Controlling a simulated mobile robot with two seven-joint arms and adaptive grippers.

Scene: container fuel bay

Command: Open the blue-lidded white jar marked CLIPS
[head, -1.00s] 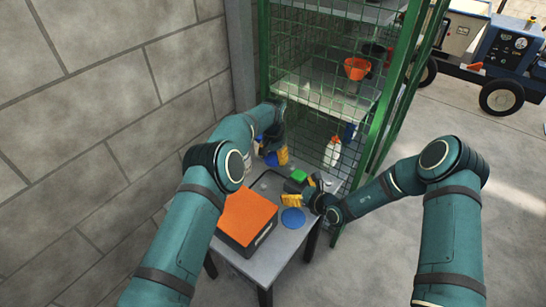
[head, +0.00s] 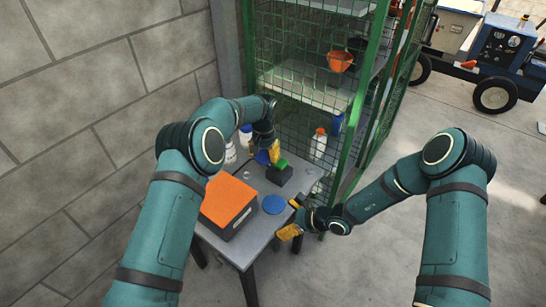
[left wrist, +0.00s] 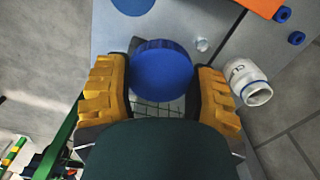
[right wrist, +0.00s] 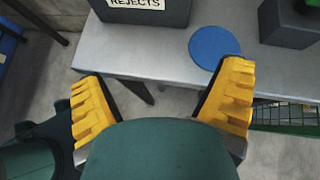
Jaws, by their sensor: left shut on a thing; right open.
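My left gripper (head: 266,153) is shut on a round blue lid (left wrist: 162,68); the lid also shows between its fingers in the head view (head: 263,157). The lid is held above the back of the grey table. A white jar (left wrist: 247,82) with partly readable lettering, "CL", stands beside the left gripper, apart from the lid. Its mouth shows without a lid. In the head view it seems to be the white thing (head: 230,153) left of the gripper. My right gripper (head: 291,218) is open and empty off the table's right front edge.
A dark box with an orange top (head: 229,201), marked REJECTS, sits on the table (head: 238,247) by a flat blue disc (head: 274,204). A dark block with a green top (head: 280,170) stands behind. A green mesh cage (head: 300,92) borders the back; a wall is left.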

